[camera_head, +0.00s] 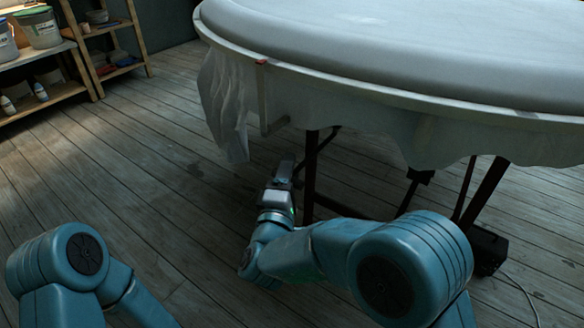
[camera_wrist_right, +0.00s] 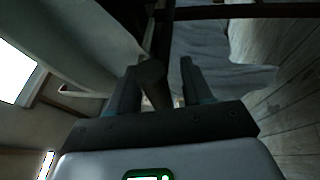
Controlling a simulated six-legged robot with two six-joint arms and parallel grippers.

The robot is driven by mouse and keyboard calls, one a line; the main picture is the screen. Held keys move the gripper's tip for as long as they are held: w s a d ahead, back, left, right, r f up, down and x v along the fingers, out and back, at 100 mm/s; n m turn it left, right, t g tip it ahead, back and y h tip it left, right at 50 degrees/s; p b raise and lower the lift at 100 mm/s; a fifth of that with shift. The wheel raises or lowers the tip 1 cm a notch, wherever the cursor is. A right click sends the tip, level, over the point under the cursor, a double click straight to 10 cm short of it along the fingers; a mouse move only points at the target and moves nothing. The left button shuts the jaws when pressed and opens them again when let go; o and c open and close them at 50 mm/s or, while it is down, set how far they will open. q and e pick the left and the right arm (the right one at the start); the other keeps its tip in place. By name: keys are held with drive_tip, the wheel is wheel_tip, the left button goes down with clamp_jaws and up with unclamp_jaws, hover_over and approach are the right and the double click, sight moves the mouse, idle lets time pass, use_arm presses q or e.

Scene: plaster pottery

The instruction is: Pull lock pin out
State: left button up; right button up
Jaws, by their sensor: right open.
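My right gripper (camera_head: 285,168) is low beneath the near edge of the round table, close to a dark leg. In the right wrist view its two dark fingers (camera_wrist_right: 159,68) stand apart. A dark rod with a round end (camera_wrist_right: 152,73) shows between them, perhaps the lock pin; I cannot tell whether either finger touches it. In the head view I cannot make out this rod. My left arm enters at the lower left, and its gripper is out of the picture.
The round table (camera_head: 400,85) has a pale rim and draped cloth (camera_head: 228,105). A thin bracket (camera_head: 262,95) hangs from the rim. Dark legs (camera_head: 311,165) stand below, with a black box (camera_head: 490,250) and cable at right. Shelves (camera_head: 45,95) are at upper left; the left floor is clear.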

use_arm(q)
drive_tip(key=shift+w+d, duration=0.15)
drive_tip(key=shift+w, duration=0.1)
use_arm(e)
drive_tip(key=shift+w, duration=0.1)
clamp_jaws()
use_arm(q)
drive_tip(key=shift+w+a+f+b, duration=0.2)
drive_tip(key=shift+w+f+b, duration=0.25)
drive_tip(key=shift+f+b, duration=0.35)
use_arm(e)
wheel_tip(320, 180, down, 5)
drive_tip(key=shift+r, duration=0.2)
